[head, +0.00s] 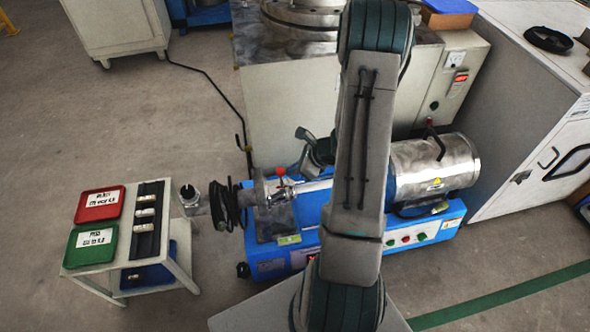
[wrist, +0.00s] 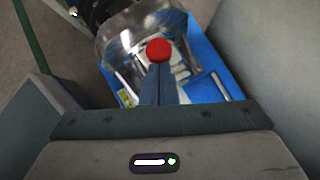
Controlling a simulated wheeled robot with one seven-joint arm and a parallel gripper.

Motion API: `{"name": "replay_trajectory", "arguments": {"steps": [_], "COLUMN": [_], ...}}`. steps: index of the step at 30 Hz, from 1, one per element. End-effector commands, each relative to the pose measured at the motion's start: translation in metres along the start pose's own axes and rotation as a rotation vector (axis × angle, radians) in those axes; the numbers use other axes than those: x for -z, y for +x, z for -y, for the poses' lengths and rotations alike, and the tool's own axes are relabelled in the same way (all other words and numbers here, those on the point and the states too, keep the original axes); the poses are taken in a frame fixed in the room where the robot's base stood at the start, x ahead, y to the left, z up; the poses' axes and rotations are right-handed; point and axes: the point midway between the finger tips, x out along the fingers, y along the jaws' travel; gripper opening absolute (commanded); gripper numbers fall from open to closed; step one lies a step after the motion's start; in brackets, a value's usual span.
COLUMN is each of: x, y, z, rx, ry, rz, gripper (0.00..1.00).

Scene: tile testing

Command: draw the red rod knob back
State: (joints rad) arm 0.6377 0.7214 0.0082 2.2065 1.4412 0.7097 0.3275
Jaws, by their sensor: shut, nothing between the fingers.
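The red rod knob (wrist: 159,50) is a round red ball in the wrist view, just beyond my fingertips. In the head view a small red knob (head: 281,172) shows at the left part of the blue testing machine (head: 270,268). My gripper (wrist: 160,70) is shut and empty, its two fingers together and pointing at the knob. The fingertips overlap the lower edge of the knob in the picture; I cannot tell whether they touch it. The rod under the knob is hidden by the fingers. In the head view my arm covers the middle of the machine.
A metal drum (head: 433,168) lies on the right of the machine. At left stands a small cart with a red tray (head: 100,204), a green tray (head: 90,243) and a black rack. A grey cabinet (head: 335,105) stands behind.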

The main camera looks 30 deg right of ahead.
Motion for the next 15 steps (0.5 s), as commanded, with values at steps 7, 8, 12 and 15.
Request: {"name": "replay_trajectory", "arguments": {"steps": [7, 8, 12, 15], "x": [-0.018, -0.019, -0.021, -0.022], "y": [0.018, 0.017, 0.018, 0.019], "z": [-0.013, -0.013, -0.015, -0.016], "rx": [-0.003, -0.003, -0.008, -0.011], "ry": [-0.003, -0.003, -0.007, -0.008], "rz": [0.003, 0.003, 0.005, 0.006], "gripper": [0.0, 0.0, 0.0, 0.0]}}
